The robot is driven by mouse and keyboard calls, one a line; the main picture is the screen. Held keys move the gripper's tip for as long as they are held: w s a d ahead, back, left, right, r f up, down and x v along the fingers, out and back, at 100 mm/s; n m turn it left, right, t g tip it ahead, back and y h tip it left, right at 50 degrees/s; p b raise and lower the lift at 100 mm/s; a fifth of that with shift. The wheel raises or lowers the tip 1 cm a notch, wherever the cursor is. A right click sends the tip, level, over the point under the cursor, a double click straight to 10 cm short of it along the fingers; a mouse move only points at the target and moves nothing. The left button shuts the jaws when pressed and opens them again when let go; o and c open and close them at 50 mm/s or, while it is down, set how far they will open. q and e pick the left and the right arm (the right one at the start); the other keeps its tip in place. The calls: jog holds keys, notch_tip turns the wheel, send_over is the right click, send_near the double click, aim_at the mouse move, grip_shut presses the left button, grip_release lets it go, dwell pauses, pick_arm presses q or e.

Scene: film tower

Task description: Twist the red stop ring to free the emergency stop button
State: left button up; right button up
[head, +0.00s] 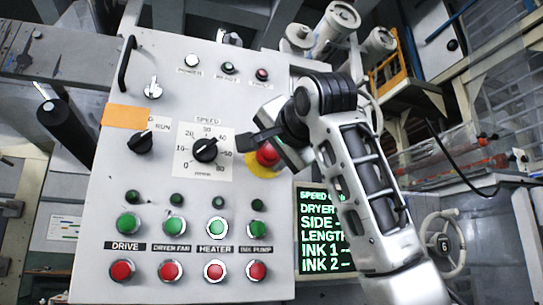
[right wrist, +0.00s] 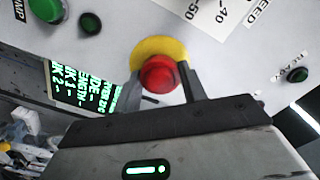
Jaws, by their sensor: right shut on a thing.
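The red emergency stop button with its ring (head: 267,155) sits on a yellow round plate (head: 259,168) at the right side of the grey control panel (head: 165,85). In the right wrist view the red button (right wrist: 160,76) is between the two dark fingers of my right gripper (right wrist: 161,82), with the yellow plate (right wrist: 158,47) behind it. My right gripper (head: 262,149) is shut on the red stop ring and partly hides it in the head view. My left gripper is not in view.
The panel holds a speed dial (head: 204,149), a run switch (head: 140,142), and rows of green and red buttons (head: 122,271). A display screen (head: 312,240) with green text stands right of the panel, close to my right arm. A black handle (head: 127,63) sticks out at the upper left.

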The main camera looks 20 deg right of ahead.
jog(key=shift+f+m, duration=0.1)
jog(key=shift+m, duration=0.8)
